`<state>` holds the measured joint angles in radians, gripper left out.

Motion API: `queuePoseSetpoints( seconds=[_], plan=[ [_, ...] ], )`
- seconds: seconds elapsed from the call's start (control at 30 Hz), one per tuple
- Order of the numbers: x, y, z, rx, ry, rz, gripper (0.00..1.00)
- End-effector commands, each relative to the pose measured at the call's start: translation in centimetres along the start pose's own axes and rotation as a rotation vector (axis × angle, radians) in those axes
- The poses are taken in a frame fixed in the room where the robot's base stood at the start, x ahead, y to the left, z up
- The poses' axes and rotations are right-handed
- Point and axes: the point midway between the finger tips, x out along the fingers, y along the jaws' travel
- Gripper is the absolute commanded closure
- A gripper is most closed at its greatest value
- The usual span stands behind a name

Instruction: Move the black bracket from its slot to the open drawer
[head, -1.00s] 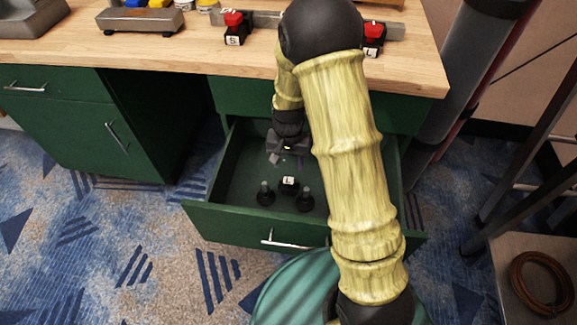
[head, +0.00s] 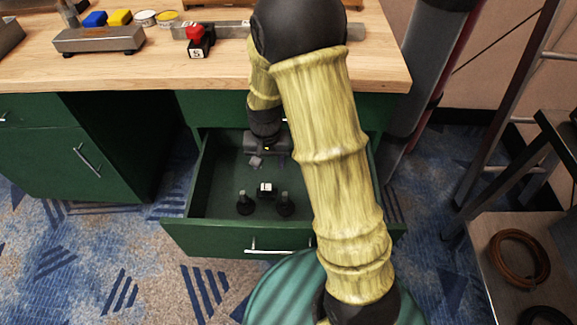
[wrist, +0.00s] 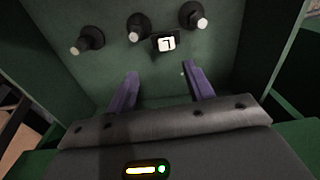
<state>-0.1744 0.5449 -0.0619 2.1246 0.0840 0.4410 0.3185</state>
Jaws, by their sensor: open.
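A small black piece with a white L label (head: 266,189) sits on the floor of the open green drawer (head: 187,230). It also shows in the wrist view (wrist: 163,43), apart from my fingers. It may be the black bracket; I cannot tell for sure. Black pegs with pale tips stand around it, one at its left (head: 244,205) and one at its right (head: 285,205) in the head view. My gripper (wrist: 160,70) is open and empty, its two purple fingers spread above the drawer floor. In the head view my arm hides part of the drawer.
On the wooden desk (head: 120,72) are a red-topped black piece labelled S (head: 199,42) by a metal rail (head: 230,29). A grey block (head: 98,39) stands further left. The drawer walls close in around my gripper. A shelf with a coiled cable (head: 518,257) is at right.

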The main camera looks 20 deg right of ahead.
Motion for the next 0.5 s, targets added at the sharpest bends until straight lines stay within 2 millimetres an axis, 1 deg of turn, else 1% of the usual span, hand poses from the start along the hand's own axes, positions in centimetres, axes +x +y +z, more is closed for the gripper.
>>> queuePoseSetpoints(
  seconds=[0.03, 0.1, 0.27, 0.3, 0.4, 0.5],
  plan=[
    [-1.5, 0.7, 0.6, -0.016, 0.019, -0.009, 0.47],
    [-3.3, 1.9, 1.6, -0.048, 0.043, -0.018, 0.47],
    [-6.9, 4.5, 4.6, -0.131, 0.103, -0.03, 0.47],
    [-7.6, 5.1, 5.5, -0.153, 0.118, -0.03, 0.47],
    [-9.2, 6.6, 7.6, -0.204, 0.156, -0.029, 0.47],
    [-10.1, 7.7, 9.3, -0.244, 0.183, -0.024, 0.47]
  ],
)
